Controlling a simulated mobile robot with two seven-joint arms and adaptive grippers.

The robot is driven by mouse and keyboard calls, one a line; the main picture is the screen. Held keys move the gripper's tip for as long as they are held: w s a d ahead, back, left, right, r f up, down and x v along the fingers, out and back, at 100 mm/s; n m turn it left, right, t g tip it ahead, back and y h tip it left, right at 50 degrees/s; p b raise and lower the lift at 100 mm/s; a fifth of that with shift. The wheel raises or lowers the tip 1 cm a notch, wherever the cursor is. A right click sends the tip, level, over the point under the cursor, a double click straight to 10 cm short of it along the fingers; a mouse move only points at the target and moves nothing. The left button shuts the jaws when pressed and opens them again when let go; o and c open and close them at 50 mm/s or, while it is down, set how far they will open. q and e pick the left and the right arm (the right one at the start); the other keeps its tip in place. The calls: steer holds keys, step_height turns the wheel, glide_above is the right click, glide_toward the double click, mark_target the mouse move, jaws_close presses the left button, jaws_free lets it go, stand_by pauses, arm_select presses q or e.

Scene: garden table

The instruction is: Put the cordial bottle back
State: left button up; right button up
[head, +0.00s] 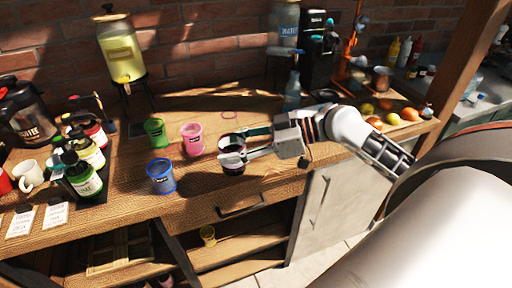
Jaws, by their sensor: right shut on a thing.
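My right gripper (240,147) is shut on a small dark vessel (233,168) with a round rim, at the front part of the wooden counter. I cannot tell whether its base touches the counter. Several labelled bottles stand at the left on a black tray: a green one (86,184) in front, a yellow-green one (92,157) behind it and a red one (97,133) farther back. Dark tops cover parts of them. I cannot tell which is the cordial bottle. My left gripper is not in view.
Green (155,132), pink (192,140) and blue (161,178) cups stand left of my right gripper. A pink ring (230,115) lies behind it. A drink dispenser (121,52) stands at the back, a clear bottle (292,97) behind my arm. Fruit (409,114) lies at the right.

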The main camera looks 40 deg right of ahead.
steer(key=w+d+r+m+t+h+b, duration=0.4)
steer(key=w+d+r+b, duration=0.1)
steer(key=w+d+r, duration=0.7)
steer(key=shift+s+d+f+b, duration=0.2)
steer(key=shift+f+b, duration=0.25)
steer(key=shift+f, duration=2.65)
steer(key=shift+s+d+f+b, duration=0.2)
steer(key=shift+f+b, duration=0.25)
steer(key=shift+f, duration=2.7)
steer(key=shift+s+d+f+b, duration=0.2)
steer(key=shift+f+b, duration=0.25)
steer(key=shift+f, duration=2.65)
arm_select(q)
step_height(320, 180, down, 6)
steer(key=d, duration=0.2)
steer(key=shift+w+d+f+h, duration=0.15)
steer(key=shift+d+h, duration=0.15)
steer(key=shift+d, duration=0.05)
arm_select(e)
steer(key=o, duration=1.5)
steer(key=shift+f, duration=0.15)
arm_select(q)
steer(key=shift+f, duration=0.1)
